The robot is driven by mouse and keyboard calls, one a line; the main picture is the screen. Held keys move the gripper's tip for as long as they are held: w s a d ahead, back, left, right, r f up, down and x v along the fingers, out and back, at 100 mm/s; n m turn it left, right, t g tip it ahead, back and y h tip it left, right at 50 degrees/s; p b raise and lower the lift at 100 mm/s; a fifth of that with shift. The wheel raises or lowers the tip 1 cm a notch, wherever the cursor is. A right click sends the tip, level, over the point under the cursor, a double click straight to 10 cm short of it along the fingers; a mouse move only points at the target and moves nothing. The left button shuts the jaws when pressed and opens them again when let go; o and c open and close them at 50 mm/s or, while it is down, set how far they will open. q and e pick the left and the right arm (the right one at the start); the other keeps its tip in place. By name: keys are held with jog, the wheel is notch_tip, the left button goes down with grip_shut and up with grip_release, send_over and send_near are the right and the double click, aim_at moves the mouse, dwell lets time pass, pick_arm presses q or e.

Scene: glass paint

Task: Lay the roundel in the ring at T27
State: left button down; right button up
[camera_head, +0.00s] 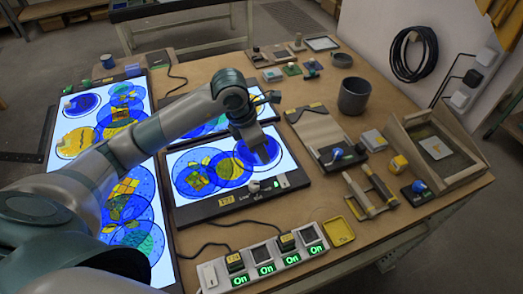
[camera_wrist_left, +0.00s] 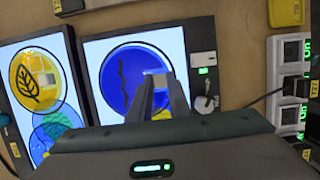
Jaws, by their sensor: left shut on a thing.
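My left gripper (camera_head: 264,152) is over the right part of the front lit panel (camera_head: 288,160), pointing down. In the left wrist view its fingers (camera_wrist_left: 161,88) are shut on the small pale square grip of a blue roundel (camera_wrist_left: 121,84). The roundel is round, deep blue, with a dark wavy line. It shows as a blue disc (camera_head: 243,160) in the head view, partly hidden by the gripper. I cannot tell whether it touches the panel or hangs just above it. A yellow tag (camera_head: 225,200) on the panel's front edge is too small to read surely. My right gripper is not in view.
A switched strip (camera_head: 265,262) with green "On" lights and cables lies in front. Other lit panels (camera_head: 58,180) with blue and yellow discs stand left and behind. A dark cup (camera_head: 354,96), wooden blocks and a sloped box (camera_head: 440,150) fill the right side.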

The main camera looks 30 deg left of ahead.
pick_arm(q)
jog(key=shift+f, duration=0.5)
jog(key=shift+f, duration=0.15)
jog(key=c, duration=1.7)
grip_release()
jog(key=shift+o, duration=0.2)
jog(key=shift+r, duration=0.25)
